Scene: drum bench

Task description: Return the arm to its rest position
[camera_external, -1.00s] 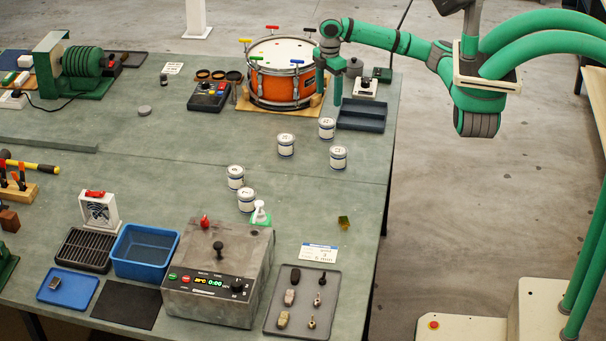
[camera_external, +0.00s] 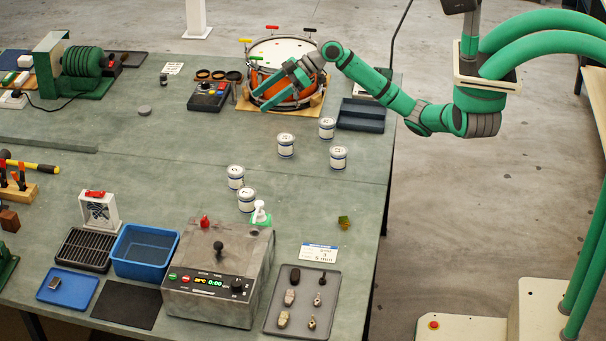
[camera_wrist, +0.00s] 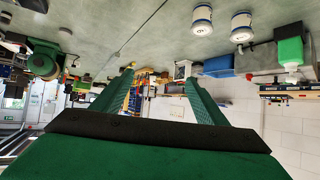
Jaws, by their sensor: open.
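My gripper (camera_external: 262,92) is in front of the orange drum (camera_external: 292,100) at the back of the bench in the external view, its two green fingers spread apart and pointing left. It hides part of the drum's side. In the wrist view my gripper (camera_wrist: 163,85) shows two green fingers apart with nothing between them. My arm reaches from the column on the right across the bench's right edge. Whether the gripper touches the drum cannot be told.
Several white cans (camera_external: 286,145) stand mid-bench. A dark blue tray (camera_external: 361,116) lies right of the drum, and a control box (camera_external: 209,96) left of it. A grey machine (camera_external: 218,280) and a blue bin (camera_external: 145,252) stand at the front.

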